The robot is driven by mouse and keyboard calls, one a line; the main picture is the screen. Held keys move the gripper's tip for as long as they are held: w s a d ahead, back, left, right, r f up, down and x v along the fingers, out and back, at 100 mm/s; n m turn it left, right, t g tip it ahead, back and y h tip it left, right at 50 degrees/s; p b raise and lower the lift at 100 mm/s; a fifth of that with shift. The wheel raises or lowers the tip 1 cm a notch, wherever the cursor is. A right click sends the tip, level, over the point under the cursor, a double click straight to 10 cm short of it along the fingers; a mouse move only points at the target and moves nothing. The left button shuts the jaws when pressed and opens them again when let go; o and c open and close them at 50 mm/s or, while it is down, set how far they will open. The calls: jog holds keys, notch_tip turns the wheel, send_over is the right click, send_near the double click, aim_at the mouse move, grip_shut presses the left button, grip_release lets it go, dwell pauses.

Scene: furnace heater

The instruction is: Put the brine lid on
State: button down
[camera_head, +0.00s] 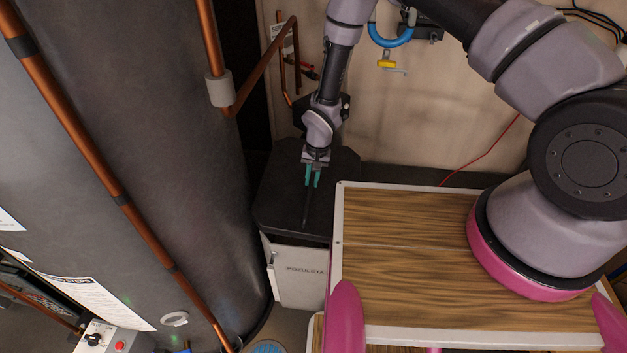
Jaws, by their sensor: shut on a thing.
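The brine lid (278,205) is a flat black panel with rounded corners, over the top of a white box-shaped tank (298,279) with dark lettering on its front. My gripper (313,181) points down over the middle of the lid, with teal fingers shut on it. A thin dark strip, like a handle, runs forward from between the fingertips. The grip itself is too small to see clearly. I cannot tell whether the lid rests fully on the rim or sits slightly above it. Its right part is partly hidden behind the wooden top.
A large grey cylinder (150,150) with copper pipes (75,130) stands close on the left. A wood-grain top with white edging (400,270) is on the right. A beige wall (430,120) with a blue hose (390,40) and a yellow-handled valve (388,64) is behind.

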jog(key=shift+a+h, duration=0.2)
jog(key=shift+h, duration=0.5)
jog(key=shift+f, duration=2.8)
jog(key=shift+f, duration=1.3)
jog(key=c, duration=0.7)
grip_release()
jog(key=shift+c, duration=0.2)
notch_tip(320, 180, up, 11)
jog(key=shift+f, duration=0.1)
